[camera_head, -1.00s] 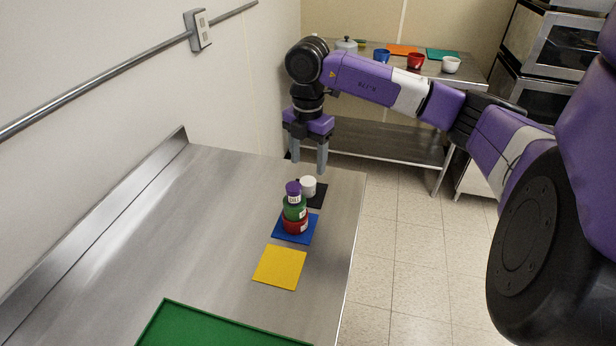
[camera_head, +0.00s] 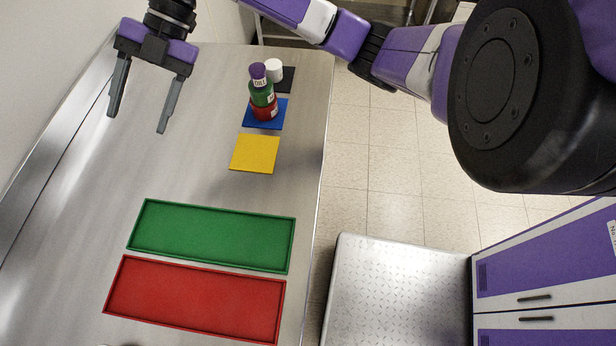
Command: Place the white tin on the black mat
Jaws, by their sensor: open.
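The white tin (camera_head: 274,69) stands upright on the black mat (camera_head: 289,79) at the far right of the steel counter, partly hidden behind the stack of tins. The stack stands on the blue mat (camera_head: 249,121): a red tin (camera_head: 264,113) at the bottom, a green tin (camera_head: 262,96) above it, and a purple tin (camera_head: 258,71) on top. My gripper (camera_head: 139,122) is open and empty, fingers pointing down, above the counter to the left of the stack and apart from every tin.
A bare yellow mat (camera_head: 254,154) lies in front of the blue one. An empty green tray (camera_head: 210,236) and an empty red tray (camera_head: 195,300) lie nearer. The counter's left part is clear. A steel cart top (camera_head: 400,290) stands to the right, beyond the counter edge.

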